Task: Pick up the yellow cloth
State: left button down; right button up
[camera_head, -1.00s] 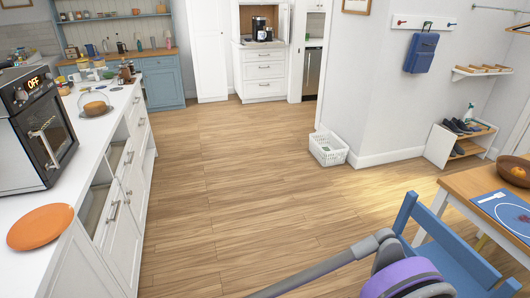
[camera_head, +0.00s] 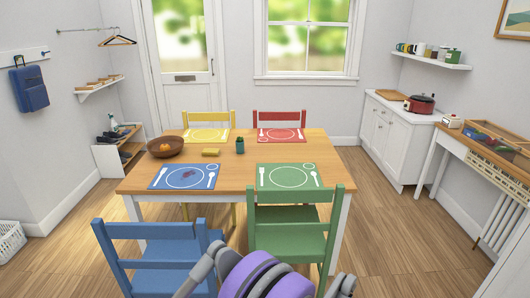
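A small yellow folded piece (camera_head: 210,152), which looks like the yellow cloth, lies on the wooden dining table (camera_head: 230,170). It is left of the middle, between the brown bowl and a small dark green plant pot. Nothing touches it from above. Only grey and purple links of my own body show at the bottom edge, in front of the chairs. Neither of my grippers is in view.
A blue chair (camera_head: 160,255) and a green chair (camera_head: 295,225) stand at the table's near side. A brown bowl (camera_head: 165,148) and coloured placemats lie on the table; the blue placemat (camera_head: 168,183) has a dark reddish stain. Floor right of the table is clear.

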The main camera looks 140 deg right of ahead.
aim_at(206, 151)
jog(key=z, duration=4.25)
